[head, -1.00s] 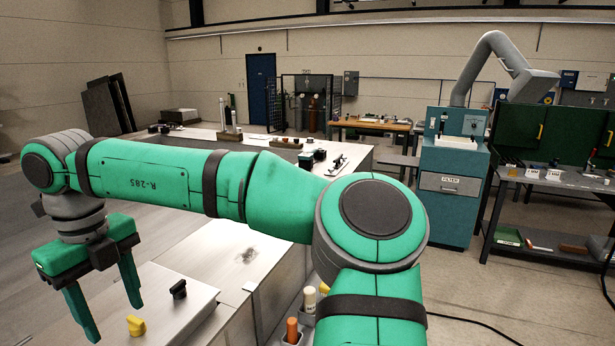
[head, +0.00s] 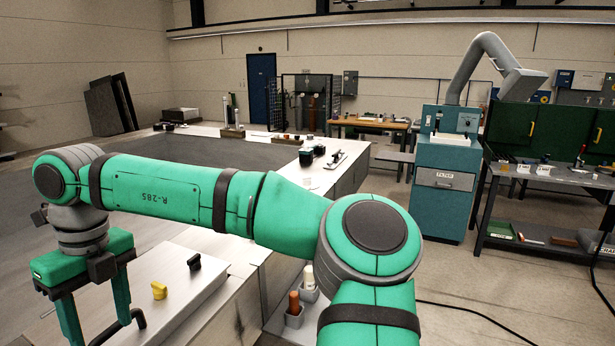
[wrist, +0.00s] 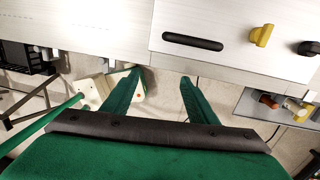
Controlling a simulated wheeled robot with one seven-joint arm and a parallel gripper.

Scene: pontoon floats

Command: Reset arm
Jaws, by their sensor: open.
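My green arm crosses the head view from lower right to left, with its wrist bent downward. My gripper (head: 97,322) hangs at the lower left, fingers down and apart. In the wrist view my gripper (wrist: 160,78) is open, with nothing between its two green fingers. Its fingertips appear beside the front edge of a metal bench (wrist: 90,22). The bench's raised panel (wrist: 225,22) carries a black bar handle (wrist: 192,42), a yellow knob (wrist: 262,35) and a black knob (wrist: 308,48).
A grey holder (head: 293,318) with an orange-brown handle (head: 294,302) stands beside the bench. A teal filter cabinet (head: 441,203) and a dark shelf table (head: 545,180) stand at right. Floor (head: 400,260) is open before the cabinet. A black cable (head: 470,312) crosses it.

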